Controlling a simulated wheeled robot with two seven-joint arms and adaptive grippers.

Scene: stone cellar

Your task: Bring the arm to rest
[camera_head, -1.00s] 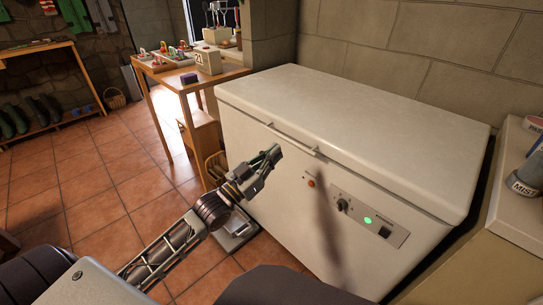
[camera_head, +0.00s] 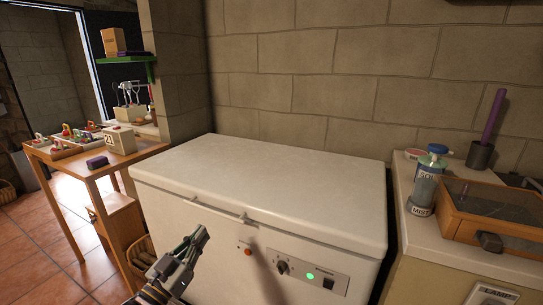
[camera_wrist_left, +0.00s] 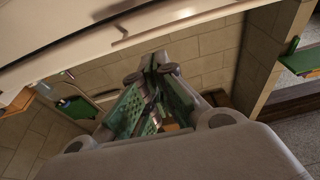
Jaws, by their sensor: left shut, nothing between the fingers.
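My left gripper (camera_head: 198,236) comes in at the bottom of the head view, in front of the white chest freezer (camera_head: 270,185). It is shut and empty, with its tips below the freezer's lid handle (camera_head: 246,218) and to its left. I cannot tell the exact gap between the tips and the freezer front. In the left wrist view the closed fingers (camera_wrist_left: 158,62) point away from the camera, and a pale edge with a handle runs across the top. The freezer lid is down. My right gripper is not in view.
At right a counter (camera_head: 420,235) carries a labelled bottle (camera_head: 424,185), a wood-framed box (camera_head: 500,222) and a dark cup (camera_head: 480,155). Tiled floor (camera_head: 40,250) is open at lower left.

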